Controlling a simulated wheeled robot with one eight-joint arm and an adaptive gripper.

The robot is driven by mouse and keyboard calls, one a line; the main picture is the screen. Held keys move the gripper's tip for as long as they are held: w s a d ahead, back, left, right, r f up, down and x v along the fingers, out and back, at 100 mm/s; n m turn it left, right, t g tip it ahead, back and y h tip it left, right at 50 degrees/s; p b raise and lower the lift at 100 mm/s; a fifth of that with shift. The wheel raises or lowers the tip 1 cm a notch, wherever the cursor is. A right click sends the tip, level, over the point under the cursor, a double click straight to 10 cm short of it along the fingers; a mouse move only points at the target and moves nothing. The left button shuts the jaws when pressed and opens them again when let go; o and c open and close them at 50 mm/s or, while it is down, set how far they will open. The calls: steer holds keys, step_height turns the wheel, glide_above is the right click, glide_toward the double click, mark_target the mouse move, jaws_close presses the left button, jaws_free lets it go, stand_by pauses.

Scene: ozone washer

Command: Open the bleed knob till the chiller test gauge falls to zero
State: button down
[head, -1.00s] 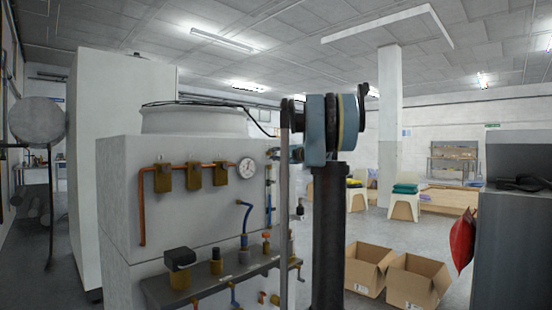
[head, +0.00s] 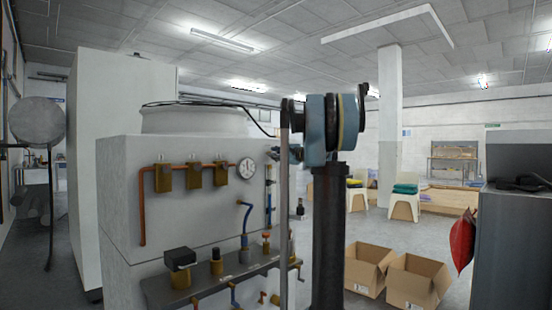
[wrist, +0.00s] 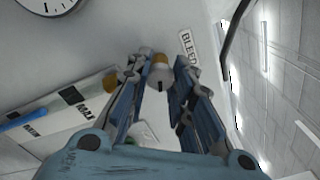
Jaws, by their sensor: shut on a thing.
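The bleed knob (wrist: 158,76) shows in the wrist view as a small pale round cap with a dark mark, on a brass stem, beside the BLEED label (wrist: 189,48). My gripper (wrist: 159,88) has its blue fingers on both sides of it and is shut on it. In the head view my gripper (head: 274,153) is at the panel's right edge, and the knob cannot be made out there. The chiller test gauge (head: 246,168) is a white dial left of my gripper. Its needle looks near upright but is small. In the wrist view the gauge (wrist: 50,6) is cut off.
Copper pipe with several brass valves (head: 193,177) runs left of the gauge. Below, a grey shelf (head: 236,272) carries a black-topped valve (head: 180,262) and other fittings. Open cardboard boxes (head: 415,279) stand on the floor at the right, beside a grey cabinet (head: 512,245).

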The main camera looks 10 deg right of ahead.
steer(key=shift+w+d+f+m, duration=0.1)
steer(key=shift+d+f+m, duration=0.05)
steer(key=shift+d+m, duration=0.15)
steer(key=c, duration=1.7)
jaws_free()
steer(key=o, duration=0.3)
steer(key=shift+w+f, duration=0.1)
steer(key=shift+a, duration=0.1)
steer(key=v, duration=1.2)
